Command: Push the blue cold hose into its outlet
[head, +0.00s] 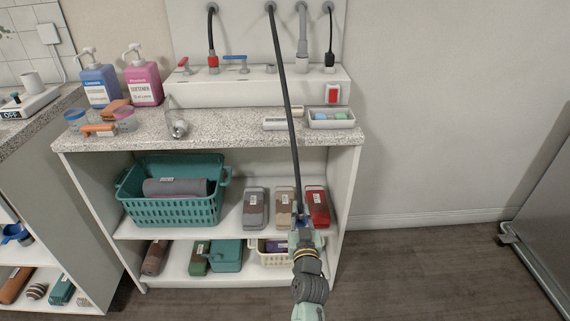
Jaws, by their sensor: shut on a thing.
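The cold hose (286,100) is a long dark hose that runs from the wall panel's top down in front of the shelves to my gripper (301,222). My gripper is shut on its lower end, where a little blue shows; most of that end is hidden. A blue tap handle (235,58) sits on the white outlet box (240,90) on the counter, up and to the left of my gripper. The cold outlet by this tap is too small to make out clearly. My gripper is well below and apart from it.
The red-ended hose (212,40), a grey hose (302,35) and a black plug (330,58) sit along the box. The counter (230,122) edge lies between box and gripper. Wrapped bundles (256,208) and a teal basket (172,210) fill the shelves.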

